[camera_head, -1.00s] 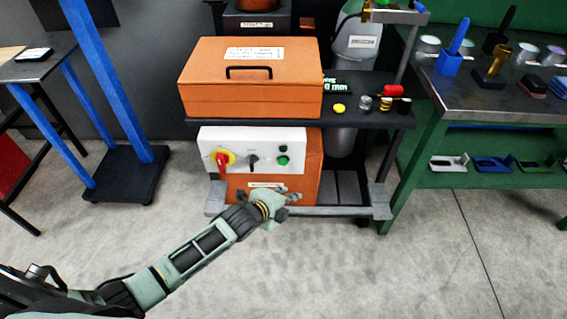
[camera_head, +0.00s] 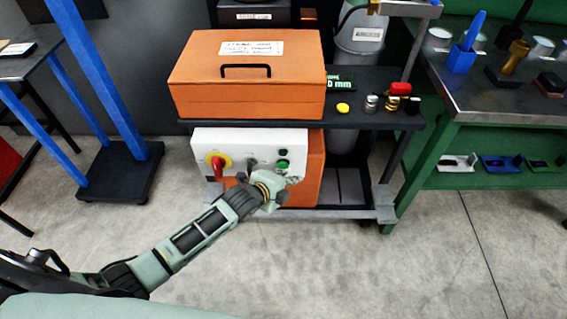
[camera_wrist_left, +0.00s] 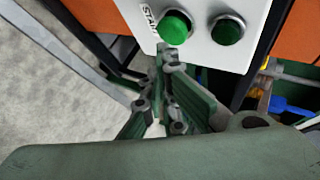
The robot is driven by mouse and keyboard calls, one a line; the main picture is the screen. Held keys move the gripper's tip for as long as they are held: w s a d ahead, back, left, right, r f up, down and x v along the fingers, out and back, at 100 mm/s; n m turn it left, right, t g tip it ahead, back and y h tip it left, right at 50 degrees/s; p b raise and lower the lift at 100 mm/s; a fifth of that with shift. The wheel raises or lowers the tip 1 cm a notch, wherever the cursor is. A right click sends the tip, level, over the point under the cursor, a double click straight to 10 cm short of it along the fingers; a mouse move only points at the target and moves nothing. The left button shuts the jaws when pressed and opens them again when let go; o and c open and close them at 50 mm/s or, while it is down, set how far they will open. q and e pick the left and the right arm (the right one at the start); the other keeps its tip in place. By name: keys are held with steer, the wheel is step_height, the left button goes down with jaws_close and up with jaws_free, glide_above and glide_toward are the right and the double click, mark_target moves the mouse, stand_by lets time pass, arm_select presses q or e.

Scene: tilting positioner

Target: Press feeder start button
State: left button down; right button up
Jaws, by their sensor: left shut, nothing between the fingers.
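The white control panel (camera_head: 236,143) is on the front of the orange cabinet. It carries a bright green button (camera_head: 282,165) below a darker green button (camera_head: 283,153). In the left wrist view the bright green button (camera_wrist_left: 175,27) sits beside a partly hidden label that appears to read START, with the dark green button (camera_wrist_left: 227,30) to its right. My left gripper (camera_head: 292,181) is shut and empty, just below the bright button in the head view. In the wrist view its closed fingertips (camera_wrist_left: 166,52) are just below that button; I cannot tell whether they touch. My right gripper is not in view.
A red and yellow rotary switch (camera_head: 217,164) and a black selector (camera_head: 252,164) are on the same panel. An orange toolbox (camera_head: 245,90) stands on the dark cart top above. A green workbench (camera_head: 440,150) is at the right. The floor in front is clear.

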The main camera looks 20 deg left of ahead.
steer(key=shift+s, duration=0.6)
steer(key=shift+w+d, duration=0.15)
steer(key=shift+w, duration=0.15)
arm_select(q)
steer(key=shift+w, duration=0.1)
stand_by(0.3)
steer(key=shift+w+a, duration=0.1)
steer(key=shift+w, duration=0.15)
steer(key=shift+w+a, duration=0.1)
steer(key=shift+w, duration=0.35)
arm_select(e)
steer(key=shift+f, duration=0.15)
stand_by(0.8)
arm_select(q)
steer(key=shift+s+r, duration=0.1)
steer(key=shift+s+d+p, duration=0.25)
steer(key=shift+s+p, duration=0.3)
steer(key=shift+s, duration=0.2)
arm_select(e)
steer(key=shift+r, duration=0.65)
